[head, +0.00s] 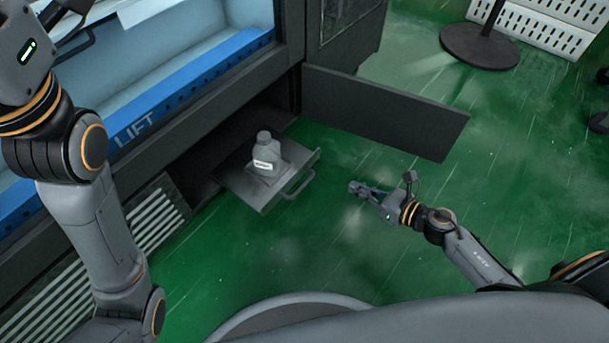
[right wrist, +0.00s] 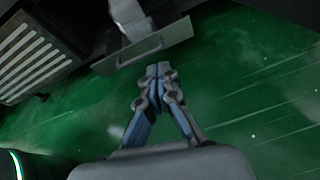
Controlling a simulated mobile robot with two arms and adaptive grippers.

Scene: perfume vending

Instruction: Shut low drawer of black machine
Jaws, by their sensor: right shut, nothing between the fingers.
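The black machine (head: 190,120) stands at the upper left of the head view. Its low drawer (head: 245,185) is pulled out of the opening near the floor, with a handle (head: 300,184) on its front. A grey bottle (head: 265,153) with a label stands upright in the drawer. My right gripper (head: 353,186) is shut and empty, to the right of the drawer handle and apart from it. In the right wrist view the shut fingertips (right wrist: 158,70) point toward the drawer front (right wrist: 150,46).
A dark door flap (head: 385,112) stands open to the right of the drawer. A slatted vent (head: 155,220) is left of the opening. A round black stand base (head: 482,45) and a white perforated panel (head: 545,22) are at the upper right. Green floor between is clear.

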